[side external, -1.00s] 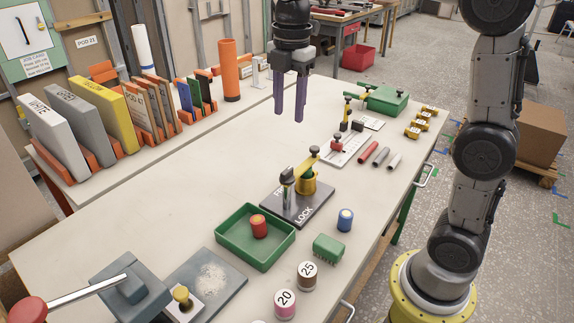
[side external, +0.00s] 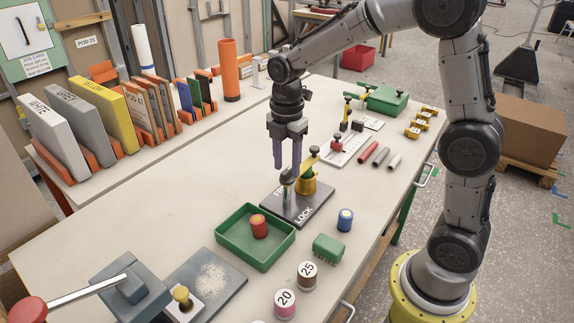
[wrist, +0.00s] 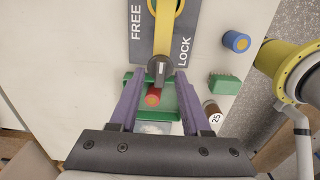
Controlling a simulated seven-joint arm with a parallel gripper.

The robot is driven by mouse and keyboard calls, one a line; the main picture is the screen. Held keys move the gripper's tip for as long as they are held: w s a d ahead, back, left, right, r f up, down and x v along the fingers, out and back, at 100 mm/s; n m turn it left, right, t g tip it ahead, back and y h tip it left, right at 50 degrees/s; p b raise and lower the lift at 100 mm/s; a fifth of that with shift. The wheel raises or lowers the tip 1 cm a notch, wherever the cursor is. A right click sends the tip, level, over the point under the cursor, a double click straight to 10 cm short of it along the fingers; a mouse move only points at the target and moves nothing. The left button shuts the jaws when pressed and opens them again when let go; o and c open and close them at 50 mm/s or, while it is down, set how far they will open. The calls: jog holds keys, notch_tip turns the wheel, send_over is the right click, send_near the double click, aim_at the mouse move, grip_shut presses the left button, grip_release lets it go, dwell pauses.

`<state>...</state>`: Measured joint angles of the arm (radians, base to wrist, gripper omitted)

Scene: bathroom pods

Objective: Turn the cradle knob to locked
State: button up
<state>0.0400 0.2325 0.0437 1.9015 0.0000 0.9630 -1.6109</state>
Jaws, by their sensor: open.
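The cradle's dark grey plate (side external: 308,212) lies on the bench, marked FREE on one side and LOCK on the other; the plate also shows in the wrist view (wrist: 190,18). My gripper (side external: 287,169) is open, pointing down at the knob. In the wrist view, its purple fingers (wrist: 159,78) are spread either side of the knob; I cannot tell whether they touch it.
A green tray (side external: 232,254) with a red cylinder (side external: 259,226) lies in front of the plate. A blue cylinder (side external: 345,219) and a green block (side external: 329,248) are to its right. The bench left of the plate is clear.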

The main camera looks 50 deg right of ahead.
jog(key=shift+f, duration=0.5)
grip_shut()
